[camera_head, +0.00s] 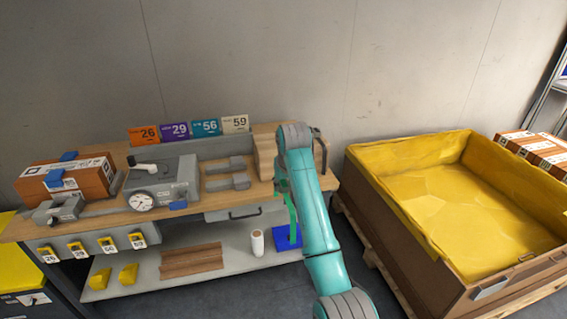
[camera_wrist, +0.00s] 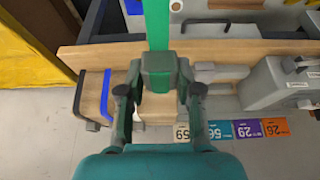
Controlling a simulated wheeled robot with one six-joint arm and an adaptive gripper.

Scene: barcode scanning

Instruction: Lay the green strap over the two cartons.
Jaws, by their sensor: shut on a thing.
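A green strap (camera_head: 290,211) hangs from my gripper (camera_head: 284,186) at the right end of the bench. In the wrist view my gripper (camera_wrist: 158,88) is shut on the strap (camera_wrist: 157,24), which runs away from the fingers as a flat green band. Two brown cartons with white labels, a nearer carton (camera_head: 549,154) and one beside it (camera_head: 514,138), show at the right edge, behind the yellow-lined bin. Another brown carton (camera_head: 82,181) with a white label lies at the bench's left end, far from my gripper. My arm hides part of the bench's right end.
The wooden bench (camera_head: 130,214) carries a grey device with a dial (camera_head: 160,184) and grey clamps. Number cards (camera_head: 205,127) stand at its back. A large brown bin with yellow lining (camera_head: 420,235) fills the right. A tan block (camera_wrist: 92,97) is near my fingers.

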